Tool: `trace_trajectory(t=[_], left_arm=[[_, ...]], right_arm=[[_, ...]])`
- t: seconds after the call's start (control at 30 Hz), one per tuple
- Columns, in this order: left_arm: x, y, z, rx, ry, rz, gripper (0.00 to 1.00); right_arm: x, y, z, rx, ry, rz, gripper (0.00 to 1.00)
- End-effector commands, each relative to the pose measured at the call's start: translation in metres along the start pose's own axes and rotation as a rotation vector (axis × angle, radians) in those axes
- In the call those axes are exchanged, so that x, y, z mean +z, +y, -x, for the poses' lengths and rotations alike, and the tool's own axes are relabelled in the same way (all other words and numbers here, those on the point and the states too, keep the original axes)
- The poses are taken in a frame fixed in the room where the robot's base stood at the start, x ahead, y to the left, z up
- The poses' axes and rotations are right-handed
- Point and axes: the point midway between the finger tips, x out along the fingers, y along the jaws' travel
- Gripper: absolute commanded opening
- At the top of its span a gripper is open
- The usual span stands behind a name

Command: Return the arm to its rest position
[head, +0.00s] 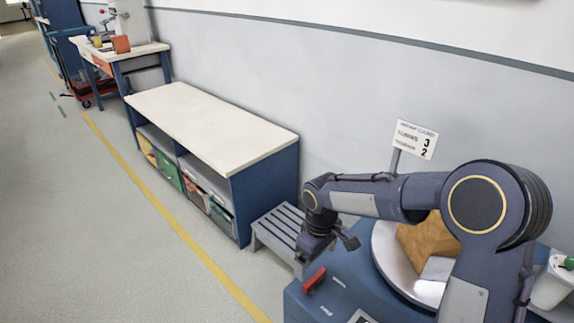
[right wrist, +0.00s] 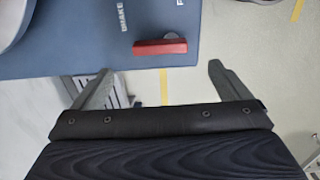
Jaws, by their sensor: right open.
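My right arm (head: 380,198) reaches in from the right side of the head view, bent at the elbow, above a blue machine (head: 300,300). My right gripper (head: 326,250) hangs at its end near the machine's left edge and a grey slatted stand. In the right wrist view the two fingers (right wrist: 160,88) are spread wide with nothing between them. A red lever (right wrist: 160,47) on the machine lies beyond the fingertips, apart from them; it also shows in the head view (head: 315,280). My left gripper is not in view.
A round pale dish (head: 385,258) on the machine holds a brown block (head: 428,238), partly hidden by my arm. The slatted stand (head: 283,225) is close to my gripper. A long blue bench (head: 215,125) runs along the wall. The floor at left is clear.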

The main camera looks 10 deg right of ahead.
Motion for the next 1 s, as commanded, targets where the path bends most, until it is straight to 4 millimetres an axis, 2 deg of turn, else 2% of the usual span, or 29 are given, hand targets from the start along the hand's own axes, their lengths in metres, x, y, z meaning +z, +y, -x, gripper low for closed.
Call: trace_trajectory(t=[0.07,0.17,0.27,0.33,0.5,0.6,0.7,1.0], left_arm=[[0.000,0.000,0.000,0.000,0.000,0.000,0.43],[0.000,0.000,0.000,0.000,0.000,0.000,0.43],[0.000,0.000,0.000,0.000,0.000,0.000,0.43],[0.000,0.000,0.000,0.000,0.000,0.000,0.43],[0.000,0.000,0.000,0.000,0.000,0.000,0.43],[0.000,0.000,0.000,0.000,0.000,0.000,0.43],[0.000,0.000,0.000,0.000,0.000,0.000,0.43],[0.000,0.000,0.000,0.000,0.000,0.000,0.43]], right_arm=[[0.003,0.001,0.004,-0.001,0.006,-0.010,0.96],[0.018,0.003,0.020,-0.007,0.036,-0.056,0.96],[0.048,0.003,0.047,-0.020,0.095,-0.147,0.96],[0.076,-0.001,0.066,-0.036,0.145,-0.227,0.96],[0.141,-0.023,0.099,-0.080,0.279,-0.426,0.96],[0.171,-0.039,0.107,-0.106,0.352,-0.528,0.96],[0.191,-0.054,0.110,-0.129,0.414,-0.606,0.96],[0.226,-0.090,0.104,-0.181,0.553,-0.769,0.96]])
